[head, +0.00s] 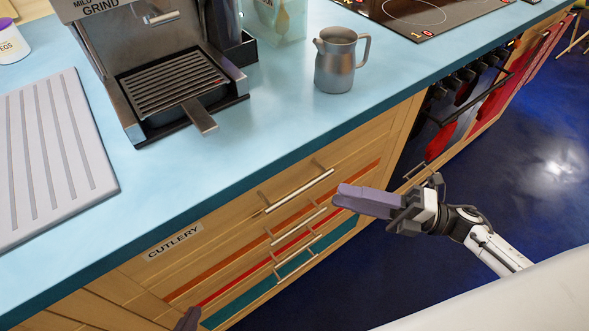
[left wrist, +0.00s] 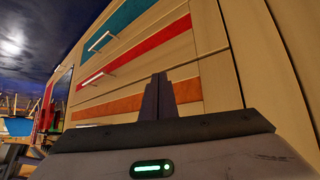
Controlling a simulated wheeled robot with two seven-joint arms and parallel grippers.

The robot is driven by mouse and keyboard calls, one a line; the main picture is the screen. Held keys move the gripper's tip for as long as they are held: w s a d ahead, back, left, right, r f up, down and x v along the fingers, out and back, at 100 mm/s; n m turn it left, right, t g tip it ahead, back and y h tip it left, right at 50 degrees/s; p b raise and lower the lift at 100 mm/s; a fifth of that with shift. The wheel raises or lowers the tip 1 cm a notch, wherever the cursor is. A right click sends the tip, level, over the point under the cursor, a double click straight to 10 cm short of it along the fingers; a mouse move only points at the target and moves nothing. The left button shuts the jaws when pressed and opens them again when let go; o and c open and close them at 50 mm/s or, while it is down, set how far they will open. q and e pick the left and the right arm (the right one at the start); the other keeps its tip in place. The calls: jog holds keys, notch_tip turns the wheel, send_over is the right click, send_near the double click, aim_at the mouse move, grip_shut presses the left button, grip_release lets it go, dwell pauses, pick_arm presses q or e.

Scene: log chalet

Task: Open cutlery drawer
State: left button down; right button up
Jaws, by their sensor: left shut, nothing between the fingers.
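The cutlery drawer is the top wooden drawer under the counter in the head view, with a "CUTLERY" label (head: 174,243) at its left end. Its long metal bar handle (head: 298,190) runs along the front below the counter edge. The drawer front looks flush with the cabinet. Only a purple tip of my left gripper (head: 188,320) shows at the bottom edge, left of and below the handle. In the left wrist view its fingers (left wrist: 157,97) are together and empty before the drawer fronts. My right gripper (head: 368,201) is right of the handle; its finger gap is unclear.
Lower drawers have orange, red and teal stripes and bar handles (head: 298,227). A coffee machine (head: 150,60), a metal jug (head: 337,62) and a grey ribbed board (head: 50,150) stand on the blue counter (head: 260,130). An oven with red cloths is to the right. Dark floor (head: 480,160) is open.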

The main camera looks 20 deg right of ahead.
aim_at(301, 189)
jog(key=shift+n+g+y, duration=0.3)
jog(key=shift+n+g, duration=0.3)
jog(key=shift+n, duration=0.1)
jog(key=p+x, duration=0.1)
jog(key=x, duration=0.9)
jog(key=shift+s+r+p, duration=0.1)
jog(key=shift+p, duration=0.3)
grip_shut()
